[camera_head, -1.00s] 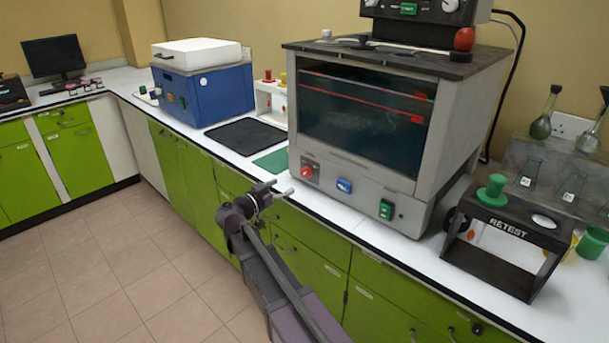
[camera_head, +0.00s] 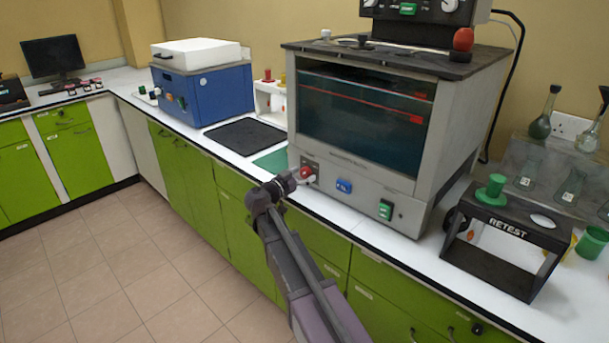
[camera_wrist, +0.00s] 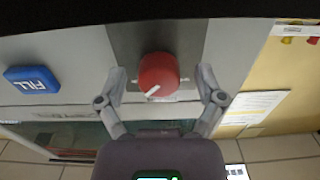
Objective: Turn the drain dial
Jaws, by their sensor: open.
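The drain dial is a round red knob (camera_wrist: 158,74) with a white pointer line, set on a dark plate on the machine's front panel. In the head view the red knob (camera_head: 306,173) sits at the lower left of the grey machine's front. My gripper (camera_wrist: 160,75) is open, with one finger on each side of the knob in the wrist view. Small gaps show between the fingers and the knob. In the head view my gripper (camera_head: 300,175) is right at the knob, which it partly hides.
A blue FILL button (camera_head: 344,186) and a green switch (camera_head: 386,209) are to the right of the dial on the same panel. A black RETEST rack (camera_head: 512,227) stands at right. A green mat (camera_head: 271,160) lies left of the machine.

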